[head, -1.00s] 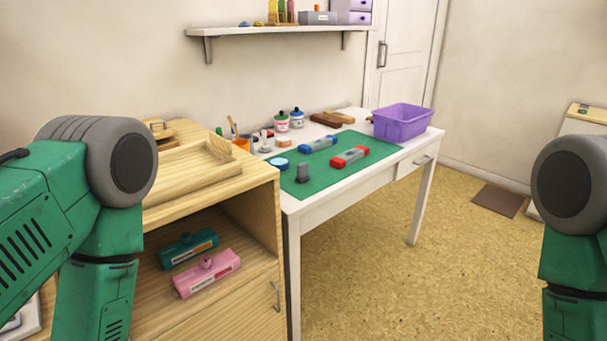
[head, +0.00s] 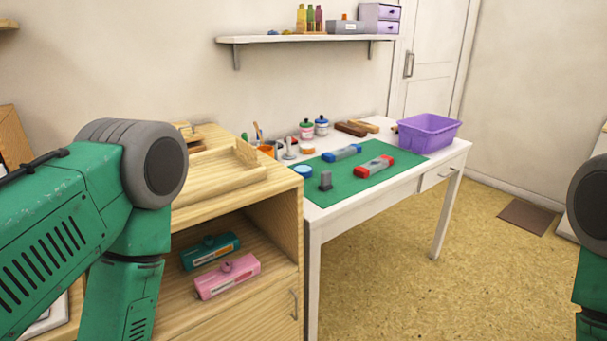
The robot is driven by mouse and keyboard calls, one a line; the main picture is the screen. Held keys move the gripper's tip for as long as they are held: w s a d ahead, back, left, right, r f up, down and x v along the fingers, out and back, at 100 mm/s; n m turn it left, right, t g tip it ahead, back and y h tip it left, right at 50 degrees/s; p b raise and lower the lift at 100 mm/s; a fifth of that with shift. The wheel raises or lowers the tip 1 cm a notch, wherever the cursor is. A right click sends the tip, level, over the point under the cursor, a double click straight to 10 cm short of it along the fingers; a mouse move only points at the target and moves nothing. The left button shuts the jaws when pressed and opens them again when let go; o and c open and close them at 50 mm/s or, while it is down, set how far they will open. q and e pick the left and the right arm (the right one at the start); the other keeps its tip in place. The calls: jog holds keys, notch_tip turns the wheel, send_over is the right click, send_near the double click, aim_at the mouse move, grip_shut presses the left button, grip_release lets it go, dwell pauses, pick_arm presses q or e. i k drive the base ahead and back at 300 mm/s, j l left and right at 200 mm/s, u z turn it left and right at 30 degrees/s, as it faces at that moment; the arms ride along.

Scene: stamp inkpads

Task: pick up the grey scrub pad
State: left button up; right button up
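A small dark grey block (head: 326,181) stands near the front left edge of the green mat (head: 372,186) on the white table. It looks like the grey scrub pad, but it is too small to be sure of its texture. Nothing touches or covers it. Parts of my green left arm show at the left and of my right arm at the right edge. Neither gripper is in view.
A blue-ended case (head: 342,153), a red-ended case (head: 375,166) and a round blue-rimmed tin (head: 303,171) are on the mat. A purple basket (head: 428,133) stands at the table's far right. A wooden cabinet (head: 285,215) adjoins the table's left; open floor lies right.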

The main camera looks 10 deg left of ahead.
aim_at(325, 177)
jog(key=i+l, duration=0.75)
jog(key=i+z, duration=0.05)
